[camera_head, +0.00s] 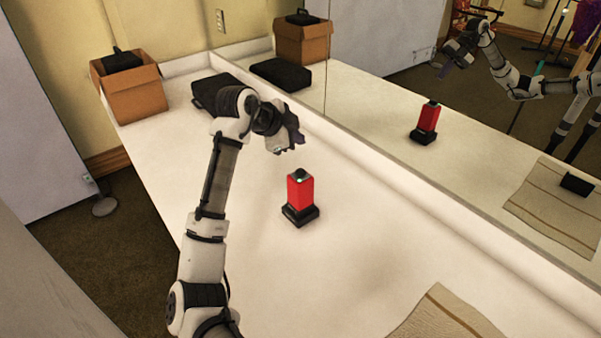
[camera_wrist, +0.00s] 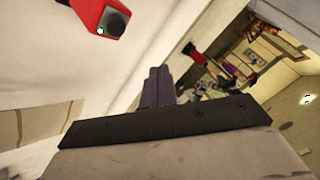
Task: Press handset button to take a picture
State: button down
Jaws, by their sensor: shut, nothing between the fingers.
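The handset (camera_head: 300,193) is a red upright block on a black square base, standing on the white counter (camera_head: 345,255). A dark button (camera_head: 300,174) sits on its top. In the wrist view the top of the red handset (camera_wrist: 88,14) shows at the upper left, with the dark button (camera_wrist: 112,23) on its end. My gripper (camera_head: 298,141) is above and behind the handset in the head view, apart from it. Its fingers are together and empty; the purple fingertips (camera_wrist: 158,82) show in the middle of the wrist view.
A cardboard box (camera_head: 135,95) and a black case (camera_head: 218,92) stand at the counter's far end. A striped cloth (camera_head: 445,318) lies at the near right. A mirror (camera_head: 400,110) along the right reflects the counter, handset and arm. The counter around the handset is clear.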

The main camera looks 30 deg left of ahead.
aim_at(297, 173)
notch_tip(297, 173, down, 7)
jog(key=b, duration=0.4)
dwell(1.9)
jog(key=shift+f+b, duration=0.3)
jog(key=shift+f, duration=0.1)
jog(key=shift+f+b, duration=0.35)
jog(key=shift+f, duration=0.1)
dwell(0.4)
jog(key=shift+r, duration=0.1)
jog(key=shift+r+p, duration=0.5)
jog(key=shift+r, duration=0.25)
jog(key=shift+r+p, duration=1.55)
jog(key=shift+r, duration=1)
